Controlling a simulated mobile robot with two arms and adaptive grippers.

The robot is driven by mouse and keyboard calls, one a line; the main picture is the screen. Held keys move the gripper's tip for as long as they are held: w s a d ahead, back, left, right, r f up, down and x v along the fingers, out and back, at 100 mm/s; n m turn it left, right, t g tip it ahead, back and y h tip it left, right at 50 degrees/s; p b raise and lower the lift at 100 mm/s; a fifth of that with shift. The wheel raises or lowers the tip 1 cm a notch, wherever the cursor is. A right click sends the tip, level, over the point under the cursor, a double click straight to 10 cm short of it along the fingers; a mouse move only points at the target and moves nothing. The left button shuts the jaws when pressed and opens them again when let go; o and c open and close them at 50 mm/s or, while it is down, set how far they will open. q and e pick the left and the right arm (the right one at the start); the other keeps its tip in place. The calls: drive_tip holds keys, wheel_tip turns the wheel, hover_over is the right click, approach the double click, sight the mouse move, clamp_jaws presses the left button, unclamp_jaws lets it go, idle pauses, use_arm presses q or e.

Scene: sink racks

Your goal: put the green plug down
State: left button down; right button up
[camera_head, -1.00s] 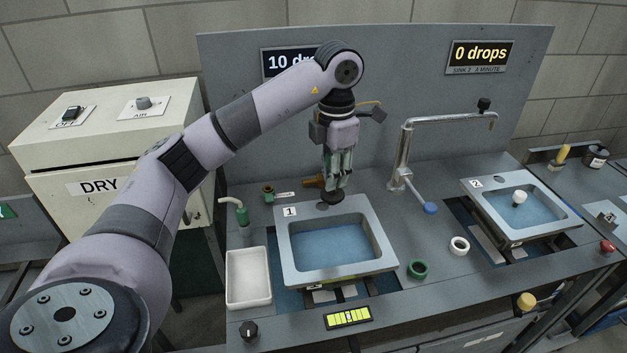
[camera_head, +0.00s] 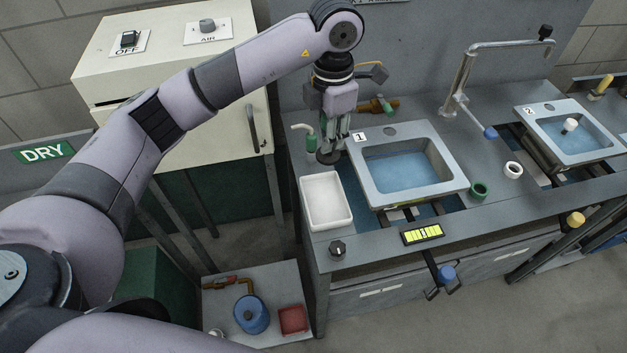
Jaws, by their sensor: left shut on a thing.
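My left gripper (camera_head: 333,140) points down and is shut on a plug (camera_head: 328,157). Only the plug's dark, round lower disc shows clearly; the fingers hide its upper part, and its green cannot be made out. The plug is near the back end of the white tray (camera_head: 314,224), left of sink 1 (camera_head: 457,186). I cannot tell whether it touches the counter. Sink 1 holds blue water. My right gripper is not in view.
A green pipe end (camera_head: 310,141) stands close left of the gripper, and a brown-orange valve (camera_head: 378,105) behind it. The tray looks empty.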

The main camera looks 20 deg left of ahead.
sight(327, 154)
use_arm(q)
wheel_tip(327, 154, down, 7)
drive_tip(key=shift+s+a+r+p, duration=0.1)
drive_tip(key=shift+p, duration=0.95)
wheel_tip(327, 154, down, 8)
drive_tip(key=shift+f+p, duration=0.1)
drive_tip(key=shift+p, duration=1)
drive_tip(key=shift+f, duration=0.2)
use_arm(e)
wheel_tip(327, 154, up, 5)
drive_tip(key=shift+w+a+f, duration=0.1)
use_arm(q)
drive_tip(key=shift+f, duration=0.25)
drive_tip(key=c, duration=1.3)
unclamp_jaws()
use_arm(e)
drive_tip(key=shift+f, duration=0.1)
